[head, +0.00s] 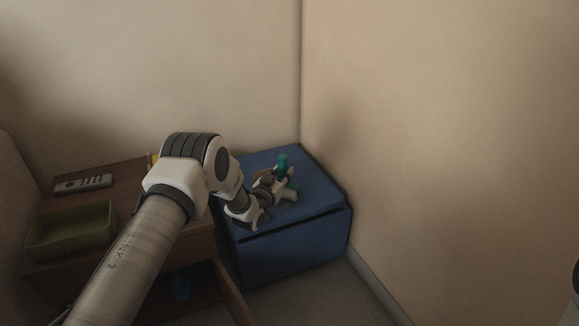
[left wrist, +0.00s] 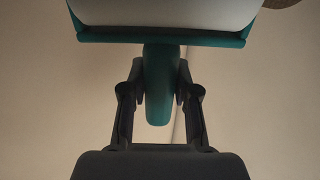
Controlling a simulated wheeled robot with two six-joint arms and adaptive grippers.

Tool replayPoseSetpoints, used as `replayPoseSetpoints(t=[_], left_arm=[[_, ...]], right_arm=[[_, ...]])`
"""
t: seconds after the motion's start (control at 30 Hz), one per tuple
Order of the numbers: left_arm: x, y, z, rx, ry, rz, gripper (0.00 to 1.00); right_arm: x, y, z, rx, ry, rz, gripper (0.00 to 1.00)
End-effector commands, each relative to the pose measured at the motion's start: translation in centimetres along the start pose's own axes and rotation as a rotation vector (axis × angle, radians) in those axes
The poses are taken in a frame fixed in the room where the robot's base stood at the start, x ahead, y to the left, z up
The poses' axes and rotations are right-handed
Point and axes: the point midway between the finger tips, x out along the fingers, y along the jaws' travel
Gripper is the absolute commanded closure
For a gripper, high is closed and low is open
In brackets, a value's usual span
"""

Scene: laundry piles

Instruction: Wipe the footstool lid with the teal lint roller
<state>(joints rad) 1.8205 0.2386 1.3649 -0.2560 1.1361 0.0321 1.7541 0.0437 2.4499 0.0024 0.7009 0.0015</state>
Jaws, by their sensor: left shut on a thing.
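The footstool (head: 295,250) is a blue box in the corner, and its blue lid (head: 318,190) is closed on top with a dark seam below. My left gripper (head: 275,188) is over the lid and shut on the teal lint roller (head: 283,163). In the left wrist view, the gripper's two fingers (left wrist: 160,90) pinch the teal handle (left wrist: 160,95) from both sides. The pale roller head (left wrist: 165,12) sits in its teal frame beyond the fingers. I cannot tell whether the roller touches the lid, as the gripper hides part of it.
A brown wooden cabinet (head: 130,255) stands left of the footstool. It bears a grey remote (head: 84,184) and an olive-green tray (head: 72,232). Its drawer (head: 234,295) is open, with something blue (head: 179,287) inside. Walls close in behind and right of the footstool.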

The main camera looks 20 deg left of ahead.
Motion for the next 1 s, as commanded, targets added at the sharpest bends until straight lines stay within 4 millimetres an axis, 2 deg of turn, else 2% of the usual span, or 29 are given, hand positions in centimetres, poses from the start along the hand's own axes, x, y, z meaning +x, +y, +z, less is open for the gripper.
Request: replayPoseSetpoints(t=[0.33,0.47,0.77,1.0], left_arm=[[-2.2,-2.0,-0.3,-0.001,-0.004,-0.003,1.00],[-2.7,-2.4,-0.2,0.000,0.000,0.000,1.00],[-1.6,-3.6,0.3,0.000,0.003,0.000,1.00],[-0.3,-2.3,0.3,0.001,0.004,0.003,1.00]], right_arm=[[-2.1,0.0,0.0,0.000,0.000,0.000,0.60],[-2.3,0.0,0.0,0.000,0.000,0.000,0.60],[-1.1,0.0,0.0,0.000,-0.001,0.000,0.60],[-0.3,0.0,0.0,0.000,0.000,0.000,0.60]])
